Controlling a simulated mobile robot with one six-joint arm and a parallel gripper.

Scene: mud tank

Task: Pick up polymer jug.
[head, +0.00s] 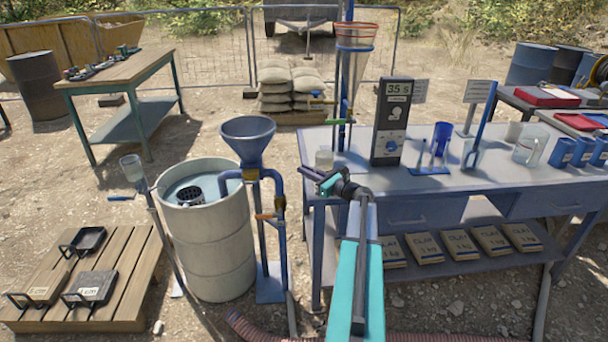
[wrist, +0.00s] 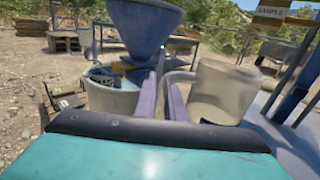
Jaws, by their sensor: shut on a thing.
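The polymer jug (wrist: 222,92) is a pale, off-white jug in the wrist view, just right of my fingers, with its handle toward them. In the head view the jug (head: 324,157) is small and whitish at the left end of the blue-grey bench (head: 440,178), partly behind my gripper (head: 313,176). In the wrist view my gripper (wrist: 164,98) has its two purple fingers close together at the jug's handle, shut on it. The jug looks about upright. I cannot tell whether its base touches the bench.
A blue funnel (head: 248,130) stands beside the pale mud tank (head: 213,240), left of my gripper. A dark timer box (head: 391,122) reading 35 s stands on the bench to the right. A tall orange-rimmed funnel (head: 355,40) rises behind.

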